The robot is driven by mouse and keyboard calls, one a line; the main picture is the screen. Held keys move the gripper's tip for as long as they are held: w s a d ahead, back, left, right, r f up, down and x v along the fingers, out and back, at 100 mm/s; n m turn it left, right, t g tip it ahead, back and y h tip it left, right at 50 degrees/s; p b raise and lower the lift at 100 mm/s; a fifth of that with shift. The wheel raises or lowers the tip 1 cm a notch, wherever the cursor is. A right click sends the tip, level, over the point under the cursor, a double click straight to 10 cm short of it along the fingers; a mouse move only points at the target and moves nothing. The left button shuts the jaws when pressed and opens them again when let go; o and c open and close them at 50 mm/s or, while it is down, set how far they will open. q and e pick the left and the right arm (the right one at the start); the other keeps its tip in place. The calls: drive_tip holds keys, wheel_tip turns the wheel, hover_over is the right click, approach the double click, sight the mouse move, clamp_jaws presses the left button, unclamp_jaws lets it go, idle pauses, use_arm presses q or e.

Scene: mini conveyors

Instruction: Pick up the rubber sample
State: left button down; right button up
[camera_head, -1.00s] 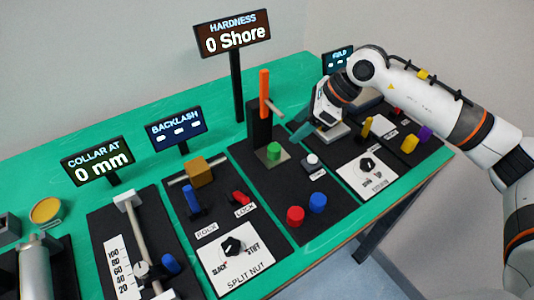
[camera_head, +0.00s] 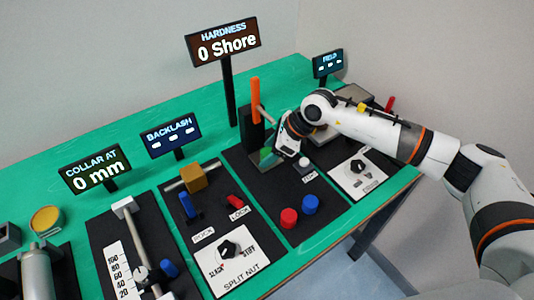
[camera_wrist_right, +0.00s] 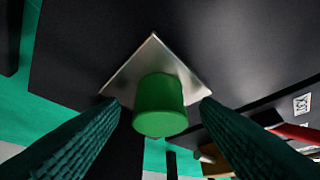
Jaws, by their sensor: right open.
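The rubber sample (camera_wrist_right: 160,105), which I take to be the green cylinder, stands on a small metal plate (camera_wrist_right: 190,82) in the right wrist view. My right gripper (camera_wrist_right: 161,103) is open, with one teal ridged finger on each side of the sample and a gap to both. In the head view my right gripper (camera_head: 270,157) is low at the hardness station, beside the post with the orange handle (camera_head: 255,98). There the fingers and wrist largely hide the sample. My left gripper is not in view.
The hardness display (camera_head: 223,42) reads 0 Shore. A white button (camera_head: 304,162), a red cylinder (camera_head: 289,217) and a blue cylinder (camera_head: 310,204) are on the same black panel. The split nut station (camera_head: 232,255) lies to the left.

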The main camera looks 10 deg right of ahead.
drive_tip(key=c, duration=1.1)
drive_tip(key=shift+c, duration=0.2)
drive_tip(key=shift+r, duration=0.1)
